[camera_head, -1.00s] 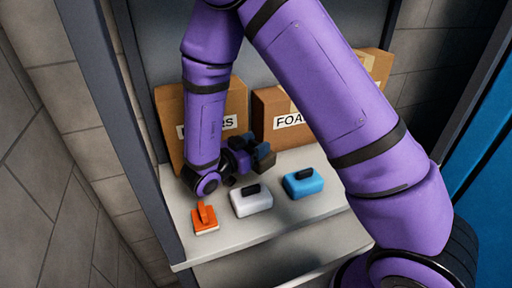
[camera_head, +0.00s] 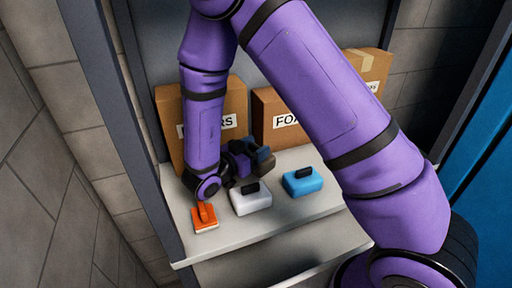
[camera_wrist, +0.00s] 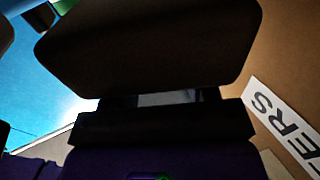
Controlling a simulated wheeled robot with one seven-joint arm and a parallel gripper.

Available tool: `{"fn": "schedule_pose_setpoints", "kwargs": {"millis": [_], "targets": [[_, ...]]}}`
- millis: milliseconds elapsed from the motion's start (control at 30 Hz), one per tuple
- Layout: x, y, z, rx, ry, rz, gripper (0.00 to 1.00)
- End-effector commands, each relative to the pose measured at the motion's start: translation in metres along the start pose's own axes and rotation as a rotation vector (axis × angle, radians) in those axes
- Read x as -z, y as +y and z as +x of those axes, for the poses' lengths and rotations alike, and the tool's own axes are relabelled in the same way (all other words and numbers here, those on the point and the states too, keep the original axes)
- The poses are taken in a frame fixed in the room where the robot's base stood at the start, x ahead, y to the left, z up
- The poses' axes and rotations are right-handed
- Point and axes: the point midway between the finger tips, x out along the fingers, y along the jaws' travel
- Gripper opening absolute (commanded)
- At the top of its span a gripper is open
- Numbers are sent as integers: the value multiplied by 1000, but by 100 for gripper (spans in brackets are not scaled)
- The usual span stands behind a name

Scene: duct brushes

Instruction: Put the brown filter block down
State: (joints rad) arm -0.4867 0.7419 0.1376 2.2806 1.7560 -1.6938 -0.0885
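The brown filter block (camera_head: 265,158) is in my gripper (camera_head: 250,160), over the back of the grey shelf (camera_head: 262,224), in front of the cardboard boxes. In the wrist view the block (camera_wrist: 150,45) is a large dark brown shape with cut corners, filling the upper middle, right at my gripper (camera_wrist: 160,105). My gripper is shut on it. In the head view my dark gripper hides part of the block, and I cannot tell whether its underside touches the shelf.
In front stand an orange brush (camera_head: 204,217), a white block with black handle (camera_head: 250,199) and a blue one (camera_head: 302,181). Cardboard boxes (camera_head: 172,107) (camera_head: 268,103) stand behind; one shows in the wrist view (camera_wrist: 290,60). The shelf's front right is bare.

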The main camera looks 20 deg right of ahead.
Motion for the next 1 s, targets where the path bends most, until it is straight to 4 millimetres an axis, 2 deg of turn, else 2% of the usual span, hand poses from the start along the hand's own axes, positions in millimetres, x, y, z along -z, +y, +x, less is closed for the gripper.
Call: {"fn": "schedule_pose_setpoints", "kwargs": {"millis": [33, 100, 400, 567, 800, 1000], "targets": [[-10, 3, 0, 1, -14, -23, 64], [-10, 3, 0, 1, -14, -23, 78], [-9, 4, 0, 1, -14, -26, 78], [4, 4, 1, 0, -15, -25, 78], [4, 2, -44, 4, -11, -20, 78], [5, 2, -68, 3, -9, -18, 78]]}}
